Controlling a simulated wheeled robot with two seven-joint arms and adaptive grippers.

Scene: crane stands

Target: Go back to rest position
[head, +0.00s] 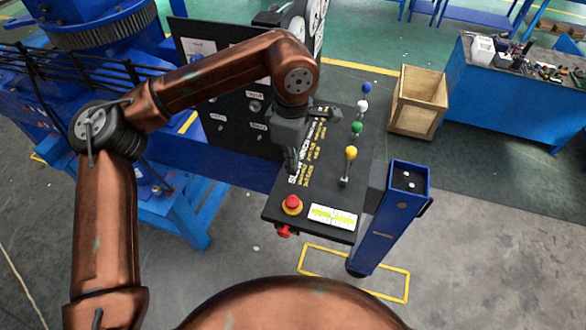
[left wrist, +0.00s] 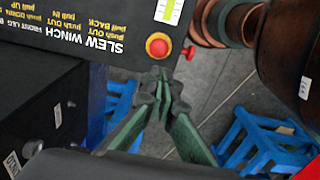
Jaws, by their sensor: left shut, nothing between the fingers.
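My left gripper (head: 290,163) is over the left edge of the black control panel (head: 325,172) in the head view. In the left wrist view my left gripper's green fingers (left wrist: 160,82) are closed together with nothing between them, with the panel's edge and the red emergency button (left wrist: 158,46) just beyond. The panel carries levers with a blue knob (head: 367,88), a white knob (head: 362,105), a green knob (head: 357,128) and a yellow knob (head: 351,153). In the head view the red button (head: 292,203) sits on a yellow base. My right gripper is not in view.
A blue post (head: 390,222) stands right of the panel. A black upright board (head: 222,92) and blue machinery (head: 100,70) stand at left. A wooden crate (head: 417,100) and a blue workbench (head: 510,108) are farther back. Grey floor at lower right is clear.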

